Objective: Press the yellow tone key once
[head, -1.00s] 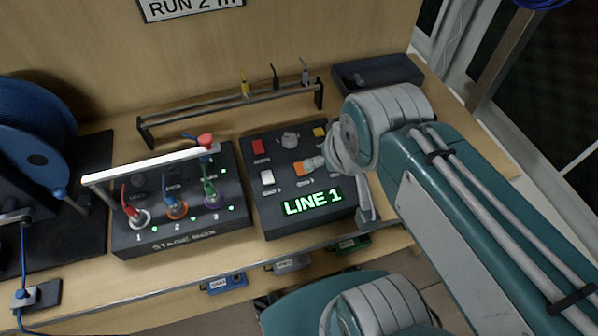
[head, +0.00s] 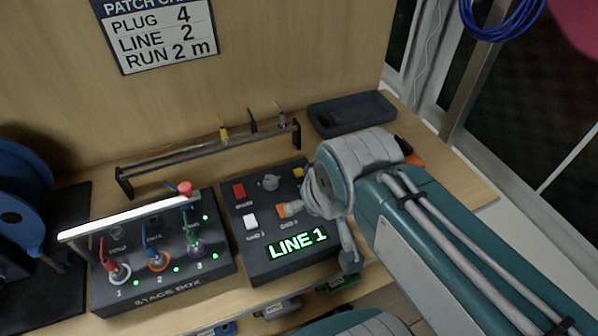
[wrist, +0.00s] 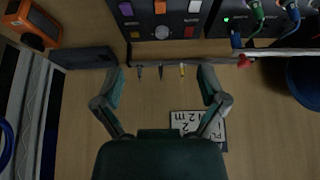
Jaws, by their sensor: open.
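The yellow key (head: 298,172) is at the far right corner of the dark key box (head: 262,262), partly behind my arm in the head view. It shows small and dim in the wrist view (wrist: 134,34), at the box's lower left. The box also has a red key (head: 238,190), a white key (head: 249,221), an orange key (head: 283,210), a grey knob and a green "LINE 1" display. A purple key (wrist: 125,8) shows only in the wrist view. My gripper (wrist: 160,78) is open and empty, its fingers apart below the box in that view.
The stage box (head: 165,290) with coloured plugs and a white bar stands left. A rack (head: 210,160) holding several small tools lies behind the key box. A dark tray (head: 352,113) sits back right, with an orange device (wrist: 32,25) near it. A wall placard (head: 158,35) hangs behind.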

